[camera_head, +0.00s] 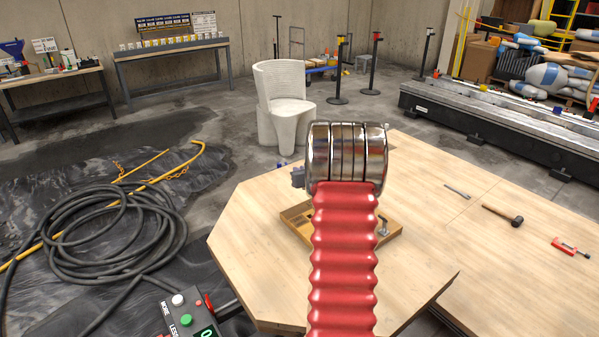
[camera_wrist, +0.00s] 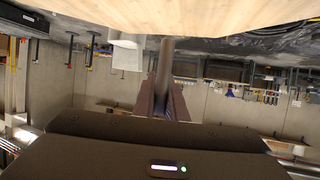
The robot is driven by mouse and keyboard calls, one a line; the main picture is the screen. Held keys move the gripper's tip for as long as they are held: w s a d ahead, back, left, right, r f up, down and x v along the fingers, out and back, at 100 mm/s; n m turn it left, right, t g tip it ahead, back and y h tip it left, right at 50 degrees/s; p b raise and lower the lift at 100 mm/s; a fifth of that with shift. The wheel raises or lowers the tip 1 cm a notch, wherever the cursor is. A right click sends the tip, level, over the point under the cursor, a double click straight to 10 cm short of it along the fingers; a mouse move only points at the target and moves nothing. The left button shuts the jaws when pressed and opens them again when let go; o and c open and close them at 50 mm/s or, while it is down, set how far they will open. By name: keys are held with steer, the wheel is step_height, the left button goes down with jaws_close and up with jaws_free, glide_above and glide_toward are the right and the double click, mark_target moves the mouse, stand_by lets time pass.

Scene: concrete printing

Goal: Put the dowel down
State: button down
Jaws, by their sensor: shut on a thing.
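In the wrist view, which is turned with the table at the top, my gripper (camera_wrist: 172,85) is shut on the dowel (camera_wrist: 185,58). The dowel is a plain brownish rod between the two dark fingers, reaching up in the picture toward the table edge. I cannot tell whether its far end touches the table. In the head view my red, ribbed arm covers the middle of the wooden table (camera_head: 270,235). The dowel cannot be made out there, and my gripper is mostly hidden behind the arm.
A shallow wooden tray (camera_head: 295,222) lies on the table, partly behind my arm, with a small metal piece (camera_head: 383,228) at its right. A grey bar (camera_head: 458,191), a mallet (camera_head: 503,214) and a red tool (camera_head: 570,247) lie to the right. Bare tabletop lies between them.

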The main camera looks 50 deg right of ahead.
steer(key=w+a+r+n+y, duration=0.1)
steer(key=w+a, duration=0.2)
steer(key=a, duration=0.7)
steer(key=w+a+n+t+y, duration=0.1)
steer(key=w+a, duration=0.3)
steer(key=a, duration=0.5)
steer(key=w+a+r+n+y, duration=0.1)
steer(key=w+a, duration=0.2)
steer(key=a, duration=0.7)
steer(key=s+a+n+y, duration=0.1)
steer(key=s+a, duration=0.1)
steer(key=a, duration=1.2)
steer(key=s+a+n+t+y, duration=0.1)
steer(key=s+a+n+y, duration=0.1)
steer(key=a, duration=1.1)
steer(key=shift+s+a+f+y, duration=0.15)
steer(key=shift+s+a+y, duration=0.2)
steer(key=shift+s, duration=0.25)
steer(key=shift+a, duration=0.1)
